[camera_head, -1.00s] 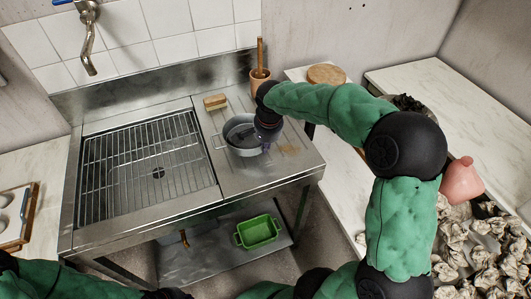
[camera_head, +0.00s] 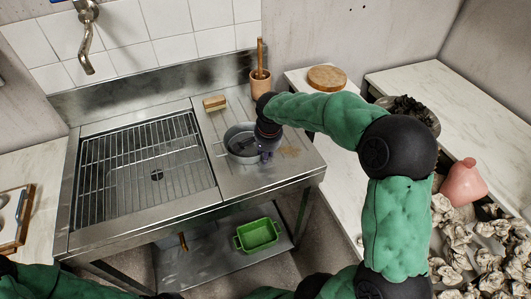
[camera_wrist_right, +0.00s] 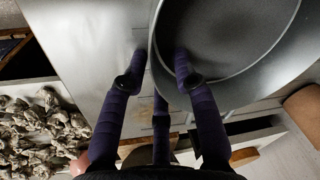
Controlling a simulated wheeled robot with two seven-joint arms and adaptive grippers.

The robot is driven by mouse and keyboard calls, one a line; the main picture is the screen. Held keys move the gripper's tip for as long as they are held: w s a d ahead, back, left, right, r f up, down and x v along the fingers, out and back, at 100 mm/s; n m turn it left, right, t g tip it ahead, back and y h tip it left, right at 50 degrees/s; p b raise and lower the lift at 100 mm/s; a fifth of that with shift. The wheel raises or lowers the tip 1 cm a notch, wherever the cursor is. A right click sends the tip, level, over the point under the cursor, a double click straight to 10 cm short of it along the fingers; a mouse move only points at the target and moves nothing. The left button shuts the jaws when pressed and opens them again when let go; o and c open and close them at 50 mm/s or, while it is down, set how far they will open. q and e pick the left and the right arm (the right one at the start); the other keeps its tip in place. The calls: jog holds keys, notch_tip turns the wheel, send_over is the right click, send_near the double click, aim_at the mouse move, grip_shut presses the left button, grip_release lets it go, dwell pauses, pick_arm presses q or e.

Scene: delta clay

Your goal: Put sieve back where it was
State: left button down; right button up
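A grey round vessel (camera_head: 234,135), which looks like the sieve, sits on the ribbed steel drainboard right of the sink. I cannot make out a mesh. My right gripper (camera_head: 266,150) is at its right edge. In the right wrist view the vessel (camera_wrist_right: 235,45) fills the upper right, and my right gripper (camera_wrist_right: 160,78) has its purple fingers spread. One finger reaches inside the rim and another stays outside it, with a visible gap between them. My left gripper is out of view; only part of the left arm shows at the bottom left.
A wooden-handled brush stands in a brown cup (camera_head: 260,82) behind the gripper. A sponge or brush block (camera_head: 214,103) lies on the drainboard. The sink rack (camera_head: 140,165) is empty. Crumpled clay lumps (camera_head: 480,250) and a pink vessel (camera_head: 463,183) are on the right counter.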

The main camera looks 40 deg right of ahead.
notch_tip(320, 180, up, 12)
jog(key=s+p, duration=0.2)
jog(key=p, duration=0.2)
jog(key=shift+a+p, duration=0.3)
jog(key=shift+s, duration=0.1)
dwell(0.3)
